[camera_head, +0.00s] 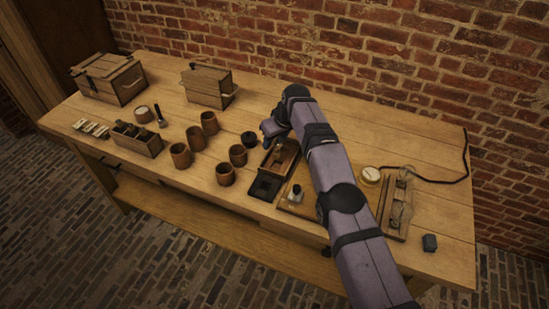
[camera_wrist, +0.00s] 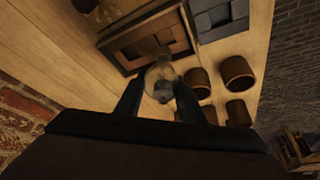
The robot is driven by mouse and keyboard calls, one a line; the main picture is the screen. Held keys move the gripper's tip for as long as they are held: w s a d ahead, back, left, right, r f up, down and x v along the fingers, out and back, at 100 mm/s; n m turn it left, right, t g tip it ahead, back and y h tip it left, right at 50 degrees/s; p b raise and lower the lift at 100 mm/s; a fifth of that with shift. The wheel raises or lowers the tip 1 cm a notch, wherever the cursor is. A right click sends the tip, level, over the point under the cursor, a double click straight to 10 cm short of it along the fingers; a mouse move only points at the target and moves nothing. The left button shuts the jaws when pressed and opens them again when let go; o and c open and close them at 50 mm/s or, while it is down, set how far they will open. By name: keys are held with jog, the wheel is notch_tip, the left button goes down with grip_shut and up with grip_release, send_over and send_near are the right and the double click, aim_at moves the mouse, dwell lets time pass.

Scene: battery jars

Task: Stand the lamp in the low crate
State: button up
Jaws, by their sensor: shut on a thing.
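The lamp (camera_wrist: 161,72), a clear glass bulb with a greyish base, is between the two fingers of my gripper (camera_wrist: 160,88) in the wrist view. My gripper is shut on it. In the head view my gripper (camera_head: 271,131) is over the bench, at the back left of a low open wooden crate (camera_head: 297,160); I cannot make the lamp out clearly there. The low crate also shows in the wrist view (camera_wrist: 118,62), beyond the lamp, with wooden blocks or dividers on its floor. The lamp appears above the crate's edge; the height gap is unclear.
A small bottle (camera_head: 296,194) stands to the right. A bottle crate (camera_head: 153,148) and lidded boxes (camera_head: 207,88) are farther left.

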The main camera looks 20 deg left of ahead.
aim_at(280, 142)
jog(key=shift+f, duration=2.7)
jog(key=shift+f, duration=0.15)
jog(key=o, duration=0.7)
jog(key=shift+o, duration=1)
jog(key=shift+r, duration=0.2)
jog(key=shift+v, duration=0.8)
jog(key=shift+b+v, duration=1.5)
jog(key=shift+v, duration=3.65)
